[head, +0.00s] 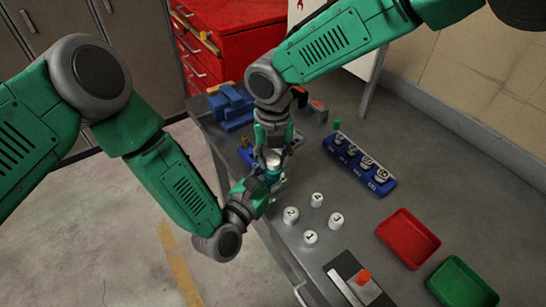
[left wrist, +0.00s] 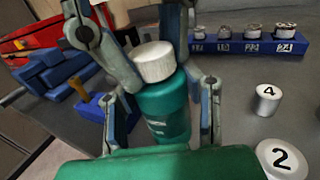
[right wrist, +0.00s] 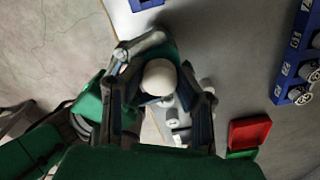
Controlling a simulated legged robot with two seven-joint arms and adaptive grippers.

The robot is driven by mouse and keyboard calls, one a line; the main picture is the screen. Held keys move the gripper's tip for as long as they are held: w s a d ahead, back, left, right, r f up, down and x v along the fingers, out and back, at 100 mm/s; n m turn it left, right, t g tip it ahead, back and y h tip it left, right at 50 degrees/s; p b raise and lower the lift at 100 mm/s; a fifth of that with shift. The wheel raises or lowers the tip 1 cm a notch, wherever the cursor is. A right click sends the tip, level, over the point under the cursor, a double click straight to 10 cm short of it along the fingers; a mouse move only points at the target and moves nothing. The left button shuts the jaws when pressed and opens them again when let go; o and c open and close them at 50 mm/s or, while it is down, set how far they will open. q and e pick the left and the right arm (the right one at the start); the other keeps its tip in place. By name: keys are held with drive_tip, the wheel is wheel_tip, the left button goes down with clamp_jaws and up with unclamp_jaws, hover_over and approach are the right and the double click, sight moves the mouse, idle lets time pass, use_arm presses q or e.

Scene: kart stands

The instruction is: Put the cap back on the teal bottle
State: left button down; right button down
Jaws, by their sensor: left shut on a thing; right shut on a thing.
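The teal bottle (left wrist: 164,108) stands between the fingers of my left gripper (head: 264,186), which is shut on it; in the left wrist view this gripper (left wrist: 160,118) has a finger on each side of the body. The white cap (left wrist: 153,62) is at the bottle's top, slightly tilted in that view. I cannot tell whether it is seated or just above the neck. My right gripper (head: 272,150) reaches down from above and is shut on the cap. The cap (right wrist: 160,77) also shows between its fingers in the right wrist view. The bottle's neck is hidden.
White numbered cylinders (head: 310,237) stand on the grey bench to the right. A blue rack (head: 359,164) with several pieces is behind them. A red tray (head: 408,238) and green tray (head: 462,282) lie further right. Blue blocks (head: 231,107) and a red tool chest (head: 235,40) are at the back.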

drive_tip(key=m, duration=1.8)
drive_tip(key=shift+a+m, duration=0.15)
drive_tip(key=shift+m, duration=0.15)
drive_tip(key=c, duration=1.2)
unclamp_jaws()
